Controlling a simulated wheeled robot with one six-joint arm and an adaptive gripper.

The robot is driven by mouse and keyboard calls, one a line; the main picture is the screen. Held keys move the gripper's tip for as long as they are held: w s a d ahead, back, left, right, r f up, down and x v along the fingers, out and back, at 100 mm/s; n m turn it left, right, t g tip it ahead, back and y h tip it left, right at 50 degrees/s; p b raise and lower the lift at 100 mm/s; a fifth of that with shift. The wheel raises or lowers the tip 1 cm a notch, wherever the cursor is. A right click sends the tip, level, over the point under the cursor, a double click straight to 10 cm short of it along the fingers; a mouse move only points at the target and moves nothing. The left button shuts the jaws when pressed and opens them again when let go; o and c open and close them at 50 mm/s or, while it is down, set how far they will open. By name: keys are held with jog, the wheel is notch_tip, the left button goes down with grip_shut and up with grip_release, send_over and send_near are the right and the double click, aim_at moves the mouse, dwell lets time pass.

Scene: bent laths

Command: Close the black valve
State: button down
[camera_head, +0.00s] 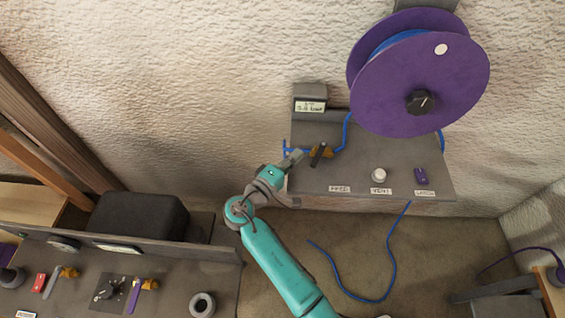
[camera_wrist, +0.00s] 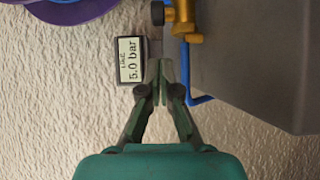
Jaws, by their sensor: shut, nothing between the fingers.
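The black valve has a black lever (camera_head: 317,156) on a brass body, set in a blue line on the grey panel. In the head view the lever lies slantwise across the line. In the wrist view the brass body (camera_wrist: 184,27) is at the top, with a black end of the valve (camera_wrist: 170,14) cut by the frame. My gripper (camera_head: 298,154) is just left of the valve, apart from the lever in the wrist view. Its fingers (camera_wrist: 161,70) are shut and empty, beside the gauge (camera_wrist: 130,60) reading 5.0 bar.
The panel (camera_head: 350,182) also carries a white knob (camera_head: 379,175) and a purple part (camera_head: 421,176). A purple reel (camera_head: 440,85) hangs above it. A blue hose (camera_head: 393,262) hangs below.

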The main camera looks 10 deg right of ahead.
aim_at(314, 167)
jog(key=shift+s+d, duration=0.95)
jog(key=shift+d, duration=0.1)
jog(key=shift+s+d+n+t+y, duration=0.5)
jog(key=shift+s+n+t+y, duration=0.25)
jog(key=shift+t, duration=0.25)
jog(key=shift+s+d, duration=0.5)
jog(key=shift+d, duration=0.1)
